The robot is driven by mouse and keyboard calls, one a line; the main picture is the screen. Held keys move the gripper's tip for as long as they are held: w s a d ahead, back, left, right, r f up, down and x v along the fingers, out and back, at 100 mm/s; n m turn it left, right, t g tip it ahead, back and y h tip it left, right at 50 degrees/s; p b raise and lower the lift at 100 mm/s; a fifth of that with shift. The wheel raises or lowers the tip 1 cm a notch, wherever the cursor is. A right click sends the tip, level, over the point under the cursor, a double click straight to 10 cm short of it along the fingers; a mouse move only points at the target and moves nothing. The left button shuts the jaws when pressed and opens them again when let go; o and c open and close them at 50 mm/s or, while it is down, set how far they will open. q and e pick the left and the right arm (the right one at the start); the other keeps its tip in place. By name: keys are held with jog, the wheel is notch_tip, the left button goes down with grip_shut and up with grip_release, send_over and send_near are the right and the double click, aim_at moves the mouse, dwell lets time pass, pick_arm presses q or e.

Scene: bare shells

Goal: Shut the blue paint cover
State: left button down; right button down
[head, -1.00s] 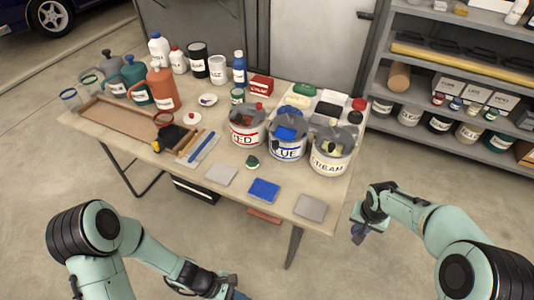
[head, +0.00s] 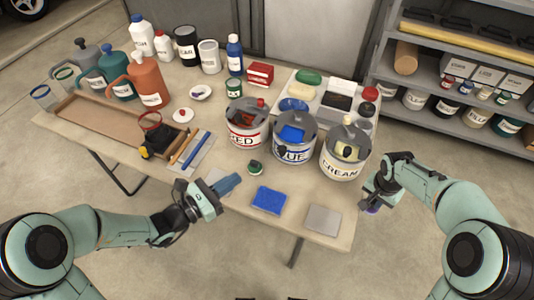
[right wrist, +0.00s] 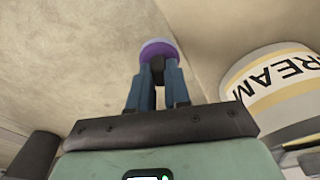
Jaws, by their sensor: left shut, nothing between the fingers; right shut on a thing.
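The blue paint can (head: 294,153) stands between the red can (head: 247,132) and the cream can (head: 342,165). Blue shows in the opening of its grey top (head: 291,133); I cannot tell clearly how its cover sits. My left gripper (head: 231,181) is shut and empty, over the table's front part, left of and nearer than the blue can, and apart from it. My right gripper (head: 371,204) is off the table's right edge, shut on a small purple thing (right wrist: 158,48). The cream can shows close by in the right wrist view (right wrist: 275,82).
A blue pad (head: 269,200) and a grey pad (head: 323,220) lie along the front edge. A small dark green item (head: 255,167) lies before the cans. Bottles and jugs crowd the back left. A shelf (head: 460,120) stands at the right.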

pick_arm(q)
send_near(280, 144)
jog(key=d, duration=0.1)
jog(key=d+r, duration=0.1)
jog(key=d, duration=0.1)
jog(key=d+r, duration=0.1)
jog(key=shift+w+d+r, duration=0.1)
jog(key=shift+d+r, duration=0.05)
jog(key=shift+d, duration=0.2)
pick_arm(e)
jog(key=shift+s+f, duration=0.1)
jog(key=shift+f, duration=0.05)
pick_arm(q)
jog(key=shift+w, duration=0.1)
jog(key=w, duration=0.2)
jog(key=w+d, duration=0.1)
jog(key=w, duration=0.1)
jog(key=w+d, duration=0.1)
jog(key=w, duration=0.1)
jog(key=shift+w+d, duration=0.1)
jog(key=shift+w, duration=0.1)
pick_arm(e)
jog(key=shift+f, duration=0.1)
pick_arm(q)
jog(key=shift+w+r, duration=0.1)
jog(key=shift+w, duration=0.1)
jog(key=shift+r, duration=0.1)
pick_arm(e)
jog(key=shift+s, duration=0.2)
jog(key=shift+a, duration=0.1)
